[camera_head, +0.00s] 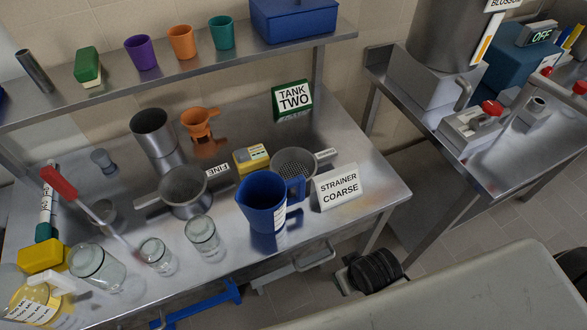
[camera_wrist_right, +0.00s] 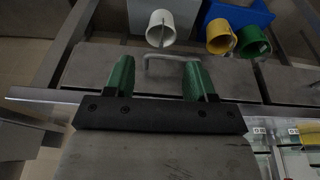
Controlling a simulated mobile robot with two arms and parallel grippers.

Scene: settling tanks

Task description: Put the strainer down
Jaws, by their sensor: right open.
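A grey strainer with a tag reading FINE (camera_head: 183,190) is at the middle left of the steel bench; I cannot tell whether it rests on the bench or on a vessel. A second, mesh strainer (camera_head: 293,161) is behind the blue jug (camera_head: 262,205), its handle pointing right and its lower part partly hidden. A white sign reading STRAINER COARSE (camera_head: 338,187) stands right of the jug. My right gripper (camera_wrist_right: 155,78) is open and empty in the right wrist view, with green fingers well apart, away from both strainers. My left gripper is not in view.
Glass jars (camera_head: 203,236), a steel cylinder (camera_head: 152,132), an orange funnel (camera_head: 200,124) and a yellow block (camera_head: 251,158) crowd the bench. A TANK TWO sign (camera_head: 292,99) stands behind. The wrist view shows white (camera_wrist_right: 160,28) and yellow (camera_wrist_right: 220,37) cups beyond the fingers.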

